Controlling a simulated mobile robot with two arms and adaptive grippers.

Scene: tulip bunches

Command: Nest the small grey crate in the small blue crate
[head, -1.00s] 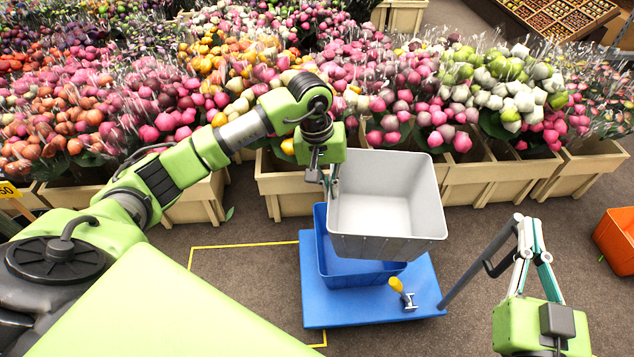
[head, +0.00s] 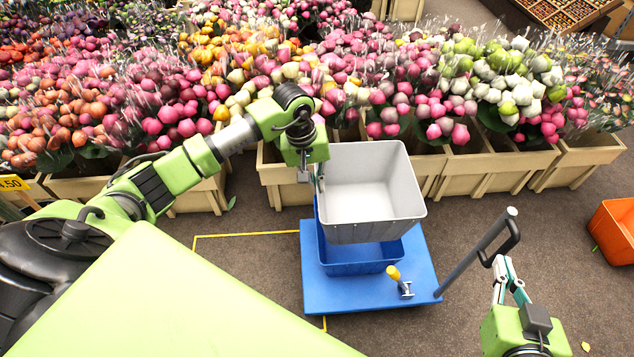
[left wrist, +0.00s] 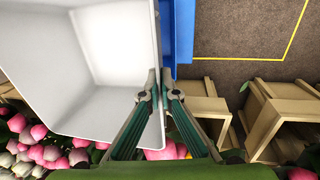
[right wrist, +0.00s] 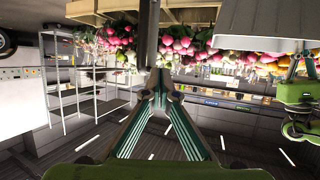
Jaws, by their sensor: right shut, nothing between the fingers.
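The small grey crate (head: 372,190) hangs upright above the small blue crate (head: 358,259), slightly to its right and covering much of its opening. My left gripper (head: 318,180) is shut on the grey crate's left wall; the left wrist view shows the wall of the grey crate (left wrist: 105,60) between the fingers (left wrist: 160,100). The blue crate stands on a blue platform trolley and shows partly in the left wrist view (left wrist: 182,35). My right gripper (head: 510,275) is shut and empty near the trolley handle; its fingertips meet in the right wrist view (right wrist: 160,85).
Wooden boxes of tulips (head: 480,165) line the back. An orange crate (head: 616,232) stands at the far right. Yellow tape (head: 240,235) marks the floor.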

